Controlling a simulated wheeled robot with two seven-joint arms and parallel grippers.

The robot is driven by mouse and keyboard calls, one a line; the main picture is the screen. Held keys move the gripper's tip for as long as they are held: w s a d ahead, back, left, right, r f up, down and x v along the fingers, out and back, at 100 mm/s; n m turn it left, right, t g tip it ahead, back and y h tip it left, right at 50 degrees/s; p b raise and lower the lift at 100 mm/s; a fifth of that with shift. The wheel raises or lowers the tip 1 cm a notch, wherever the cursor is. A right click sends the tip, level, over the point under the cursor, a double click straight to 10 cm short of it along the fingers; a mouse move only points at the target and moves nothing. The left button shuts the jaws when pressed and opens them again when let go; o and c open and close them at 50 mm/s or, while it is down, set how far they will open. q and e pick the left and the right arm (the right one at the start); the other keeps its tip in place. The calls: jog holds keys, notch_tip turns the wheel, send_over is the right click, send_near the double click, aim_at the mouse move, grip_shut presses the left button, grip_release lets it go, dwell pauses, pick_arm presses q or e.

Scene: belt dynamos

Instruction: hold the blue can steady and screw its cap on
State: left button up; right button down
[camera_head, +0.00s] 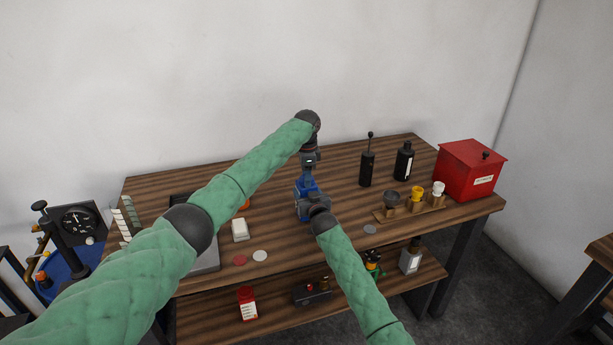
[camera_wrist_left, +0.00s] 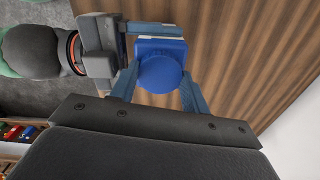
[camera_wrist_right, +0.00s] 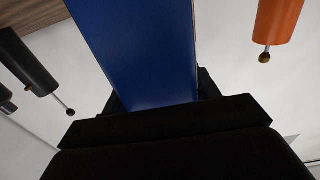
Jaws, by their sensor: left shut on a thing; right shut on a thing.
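The blue can (camera_head: 303,208) stands upright near the middle of the bench; in the right wrist view its blue side (camera_wrist_right: 140,50) fills the centre. My right gripper (camera_head: 315,208) comes from the front and is shut on the can's body; part of it shows at the left in the left wrist view (camera_wrist_left: 112,45). My left gripper (camera_head: 308,178) points down from above. In the left wrist view its fingers lie either side of the round blue cap (camera_wrist_left: 162,73) and are shut on it. The cap is over the can's top; its thread and seating are hidden.
A red box (camera_head: 470,172) stands at the bench's right end. A wooden rack (camera_head: 410,212) holds small caps. A white block (camera_head: 240,230) and flat discs (camera_head: 260,256) lie left. A shelf (camera_head: 270,318) is below.

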pick_arm(q)
jog(key=m, duration=0.5)
jog(key=shift+a+m, duration=0.1)
jog(key=shift+m, duration=0.3)
jog(key=m, duration=0.4)
jog(key=o, duration=1.1)
jog(key=shift+r, duration=2.25)
jog(key=shift+f, duration=0.1)
jog(key=shift+c, duration=0.3)
